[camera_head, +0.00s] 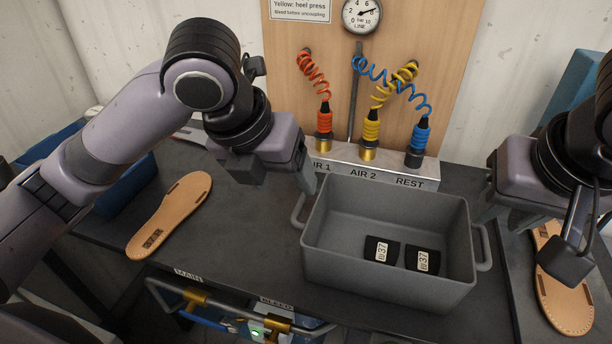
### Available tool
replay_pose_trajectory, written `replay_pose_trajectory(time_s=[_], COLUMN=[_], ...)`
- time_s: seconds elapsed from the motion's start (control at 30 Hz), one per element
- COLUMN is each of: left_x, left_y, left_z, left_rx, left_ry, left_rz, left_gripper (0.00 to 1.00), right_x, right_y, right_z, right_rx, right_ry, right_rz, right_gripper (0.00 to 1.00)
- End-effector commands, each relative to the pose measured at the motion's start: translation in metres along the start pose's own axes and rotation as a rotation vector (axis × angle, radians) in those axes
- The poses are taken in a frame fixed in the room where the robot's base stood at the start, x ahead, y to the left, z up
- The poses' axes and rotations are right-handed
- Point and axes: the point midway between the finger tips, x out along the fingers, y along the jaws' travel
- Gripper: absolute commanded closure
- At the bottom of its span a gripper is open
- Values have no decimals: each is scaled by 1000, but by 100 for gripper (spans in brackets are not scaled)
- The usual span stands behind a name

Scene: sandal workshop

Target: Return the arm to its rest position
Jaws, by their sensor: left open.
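My left arm reaches in from the left, and its open gripper (306,180) is above the table by the left rim of the grey bin (330,262), next to the AIR 1 end of the coupling block. Nothing shows between its fingers. My right gripper (487,212) is at the right, beside the bin's right rim. Its fingers are mostly hidden by its own body, so I cannot tell whether it is open. The bin holds two black pieces (381,250) with white "37" labels.
A coupling block (428,170) carries orange (324,120), yellow (371,132) and blue (418,138) hose couplings. A tan sole (170,213) lies left, another (562,295) right under my right arm. A barred valve panel (255,326) is at the front. Bare table lies left of the bin.

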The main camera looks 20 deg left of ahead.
Motion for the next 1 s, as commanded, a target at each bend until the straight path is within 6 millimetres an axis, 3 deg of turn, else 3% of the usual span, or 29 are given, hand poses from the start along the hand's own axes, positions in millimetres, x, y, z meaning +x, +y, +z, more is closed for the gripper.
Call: replay_pose_trajectory(time_s=[0.23,1.0], left_x=[0,0], left_y=[0,0], left_z=[0,0], left_rx=[0,1], left_ry=[0,0], left_rz=[0,0], left_gripper=[32,32], right_x=[-10,-10], right_y=[0,0], right_z=[0,0], right_rx=[0,0], right_ry=[-1,-1], right_rz=[1,0], right_gripper=[66,66])
